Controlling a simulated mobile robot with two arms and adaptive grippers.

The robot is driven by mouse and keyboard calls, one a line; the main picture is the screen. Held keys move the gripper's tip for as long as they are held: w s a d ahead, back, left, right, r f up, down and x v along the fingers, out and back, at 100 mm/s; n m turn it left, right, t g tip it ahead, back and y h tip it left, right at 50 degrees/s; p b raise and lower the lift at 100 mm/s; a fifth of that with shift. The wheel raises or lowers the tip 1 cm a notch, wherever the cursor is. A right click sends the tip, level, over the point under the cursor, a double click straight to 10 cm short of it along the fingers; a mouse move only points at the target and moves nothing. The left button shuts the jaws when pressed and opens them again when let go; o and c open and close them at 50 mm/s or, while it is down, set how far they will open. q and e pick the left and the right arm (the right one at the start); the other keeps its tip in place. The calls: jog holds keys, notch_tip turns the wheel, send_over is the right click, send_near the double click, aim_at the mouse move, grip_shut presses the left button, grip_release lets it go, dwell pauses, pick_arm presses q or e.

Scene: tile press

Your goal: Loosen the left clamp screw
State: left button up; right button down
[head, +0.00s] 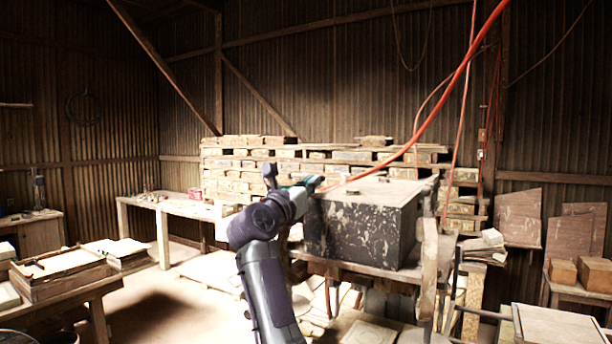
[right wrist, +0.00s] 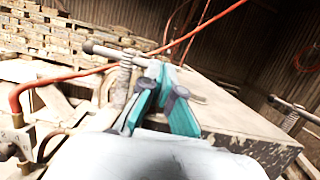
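The left clamp screw (right wrist: 124,80) stands at the left of the dark press box in the right wrist view. It is a grey upright screw with a coil around it and a crossbar handle (right wrist: 112,53) on top. My right gripper (right wrist: 160,72) has its teal fingers drawn together at the tips on the right end of that crossbar. In the head view my right gripper (head: 305,184) is at the top left corner of the paint-flecked press box (head: 365,232); the screw is hard to make out there. My left gripper is not in view.
A second clamp screw (right wrist: 292,115) stands at the right of the box. An orange hose (head: 440,98) hangs over the box, and a red pipe (right wrist: 28,90) runs left of the screw. Stacked bricks (head: 235,168) stand behind. A tray table (head: 62,275) is at the left.

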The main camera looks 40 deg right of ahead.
jog(key=shift+w+d+f, duration=0.15)
jog(key=shift+w+d, duration=0.1)
jog(key=shift+w, duration=0.1)
jog(key=shift+s+a, duration=0.35)
jog(key=shift+a, duration=0.2)
jog(key=s+a+b, duration=0.3)
jog(key=a, duration=0.6)
jog(key=shift+s+a, duration=0.15)
jog(key=shift+s, duration=0.25)
